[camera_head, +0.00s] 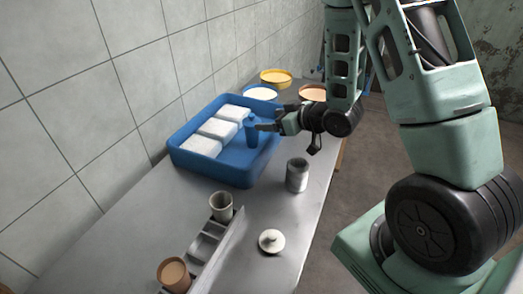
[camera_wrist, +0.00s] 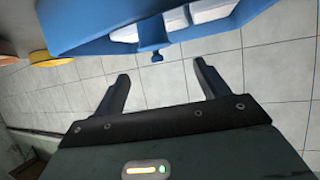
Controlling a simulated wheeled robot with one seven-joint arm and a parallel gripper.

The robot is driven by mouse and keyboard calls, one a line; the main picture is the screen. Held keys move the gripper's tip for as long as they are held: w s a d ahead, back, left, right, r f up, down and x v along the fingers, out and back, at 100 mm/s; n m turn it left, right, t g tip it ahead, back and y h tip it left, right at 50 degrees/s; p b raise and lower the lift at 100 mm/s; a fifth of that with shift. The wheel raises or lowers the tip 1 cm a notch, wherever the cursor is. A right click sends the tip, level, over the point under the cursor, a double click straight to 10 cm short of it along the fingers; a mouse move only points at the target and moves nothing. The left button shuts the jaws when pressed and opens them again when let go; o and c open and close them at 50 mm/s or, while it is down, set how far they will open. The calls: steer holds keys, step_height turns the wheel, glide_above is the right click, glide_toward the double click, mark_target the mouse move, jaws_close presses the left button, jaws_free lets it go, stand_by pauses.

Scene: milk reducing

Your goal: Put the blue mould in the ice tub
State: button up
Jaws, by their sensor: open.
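The blue mould (camera_head: 252,132) is a small upright blue piece with a narrow top. It stands inside the blue ice tub (camera_head: 215,179), beside the white ice blocks, in the tub's right part. My gripper (camera_head: 270,126) is open just to the right of the mould. In the wrist view the mould (camera_wrist: 152,32) shows beyond the two spread fingers of my gripper (camera_wrist: 162,70), with a gap between, and nothing is between the fingertips. The tub (camera_wrist: 85,45) fills the top of that view. The mould's base is hard to make out.
White ice blocks (camera_head: 215,129) line the tub's left side. A grey cup (camera_head: 297,175), a lidded pale pot (camera_head: 271,241) and a rack (camera_head: 206,246) with cups stand on the grey table (camera_head: 130,235). Yellow (camera_head: 276,77), white (camera_head: 260,93) and orange (camera_head: 313,94) bowls are behind.

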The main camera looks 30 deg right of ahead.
steer(key=s+a+r+n+g+h, duration=0.1)
steer(key=s+a+r+g, duration=0.15)
steer(key=a, duration=0.55)
steer(key=s+a+r+g+h, duration=0.1)
steer(key=s+a+g, duration=0.2)
steer(key=a, duration=0.4)
steer(key=s+a+r+n+g, duration=0.1)
steer(key=s+a+g, duration=0.1)
steer(key=s, duration=0.5)
steer(key=s+a+r+n+g+h, duration=0.1)
steer(key=s+a+r+g, duration=0.1)
steer(key=s, duration=0.5)
steer(key=s+a+r+g, duration=0.1)
steer(key=s+a, duration=0.3)
steer(key=s, duration=0.4)
steer(key=shift+a+r+n+g+h, duration=0.2)
steer(key=shift+r+n+g+h, duration=0.15)
steer(key=shift+g, duration=0.5)
steer(key=shift+f, duration=0.1)
